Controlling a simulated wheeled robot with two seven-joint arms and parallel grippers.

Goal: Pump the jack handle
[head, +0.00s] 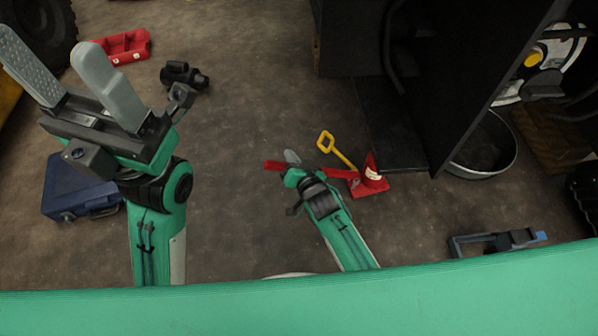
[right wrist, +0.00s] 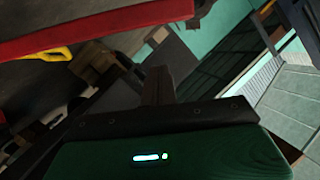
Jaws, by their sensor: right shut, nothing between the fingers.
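The red jack (head: 371,182) stands on the floor right of centre in the head view. Its long red handle (head: 338,173) sticks out leftward, close to level. My right gripper (head: 292,157) is shut and empty at the handle's outer end, and it covers part of the bar. In the right wrist view the red handle (right wrist: 95,28) crosses the upper left, above the gripper body. Whether the fingers touch the handle cannot be told. My left gripper (head: 43,42) is open and empty, raised at the left of the head view, away from the jack.
A yellow-handled tool (head: 337,151) lies just behind the jack handle. The black forklift body (head: 400,125) rises behind the jack. A round metal pan (head: 488,150) is at right. A blue case (head: 70,190) and red tray (head: 124,46) lie at left.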

